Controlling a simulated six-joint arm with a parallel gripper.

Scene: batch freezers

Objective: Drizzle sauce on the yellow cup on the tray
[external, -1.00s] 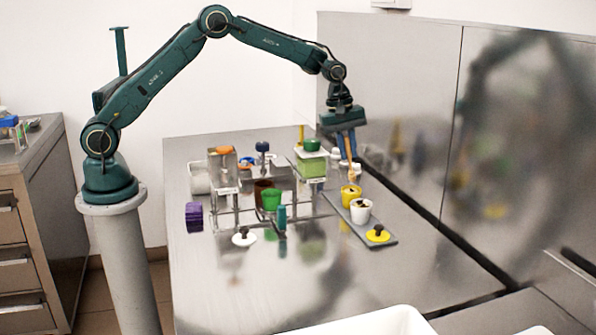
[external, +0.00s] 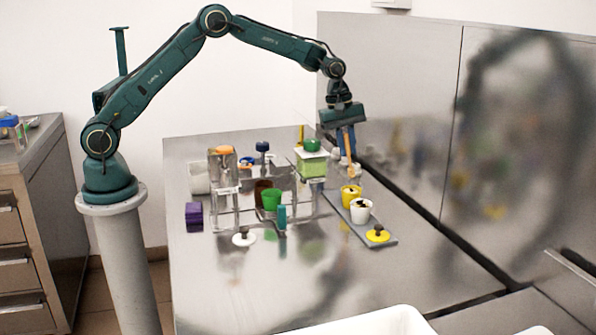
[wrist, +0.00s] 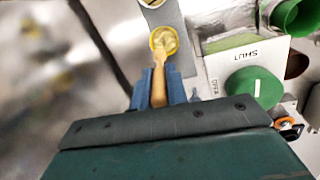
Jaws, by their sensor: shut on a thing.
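My gripper (external: 347,153) is shut on a wooden-coloured utensil (wrist: 159,85), held by its handle between the blue fingers. Its far end reaches toward the yellow cup (external: 351,196) and overlaps it in the wrist view (wrist: 153,37); whether they touch I cannot tell. The yellow cup stands upright on the grey tray (external: 389,241), with something dark at its top in the external view. A white cup (external: 361,214) with dark contents stands in front of it on the tray. Any sauce on the utensil is not clear.
A light-green box (external: 311,164) with a green knob (wrist: 254,91) stands left of my gripper. A clear rack (external: 225,203) holds a green cup (external: 271,200). A yellow lid (external: 378,233) lies at the tray's front.

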